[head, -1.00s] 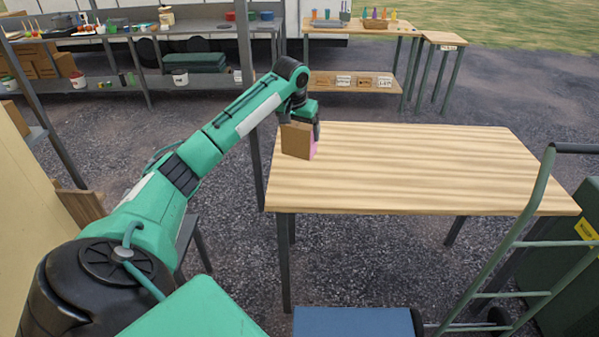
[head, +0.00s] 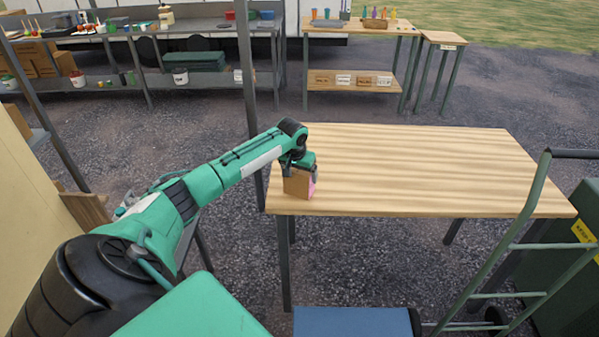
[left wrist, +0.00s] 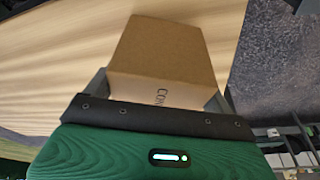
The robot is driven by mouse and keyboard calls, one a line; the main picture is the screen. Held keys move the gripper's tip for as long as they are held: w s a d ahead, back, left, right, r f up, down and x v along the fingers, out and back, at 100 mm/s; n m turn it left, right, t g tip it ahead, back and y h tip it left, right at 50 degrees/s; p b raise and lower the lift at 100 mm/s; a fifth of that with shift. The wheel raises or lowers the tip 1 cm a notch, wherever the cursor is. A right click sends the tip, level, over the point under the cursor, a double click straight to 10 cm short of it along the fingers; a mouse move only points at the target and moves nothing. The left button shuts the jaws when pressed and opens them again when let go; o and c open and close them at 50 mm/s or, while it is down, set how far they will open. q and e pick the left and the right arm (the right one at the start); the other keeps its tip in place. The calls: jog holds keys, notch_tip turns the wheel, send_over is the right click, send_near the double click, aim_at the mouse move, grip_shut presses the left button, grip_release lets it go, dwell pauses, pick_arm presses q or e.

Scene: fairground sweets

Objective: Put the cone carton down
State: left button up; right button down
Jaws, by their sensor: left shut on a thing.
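The cone carton (head: 297,183) is a brown cardboard box with a pink side, at the left end of the wooden table (head: 410,165). My left gripper (head: 300,166) is above it and shut on it, with the fingers on its sides. In the left wrist view the carton (left wrist: 165,52) shows a plain brown face and a paler face with part of a word starting "CO". Its underside is hidden, so I cannot tell whether it touches the tabletop. My right gripper is not in view.
The rest of the tabletop is bare. A green hand truck (head: 515,245) stands at the table's right front corner beside a dark green bin (head: 568,270). Stocked benches stand at the back.

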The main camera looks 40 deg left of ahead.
pick_arm(q)
jog(key=o, duration=0.9)
jog(key=shift+r, duration=0.35)
jog(key=b+v, duration=0.1)
jog(key=v, duration=0.9)
jog(key=shift+s+r+b, duration=0.1)
jog(key=shift+r+b, duration=0.2)
jog(key=shift+s+r, duration=0.15)
jog(key=shift+r, duration=0.3)
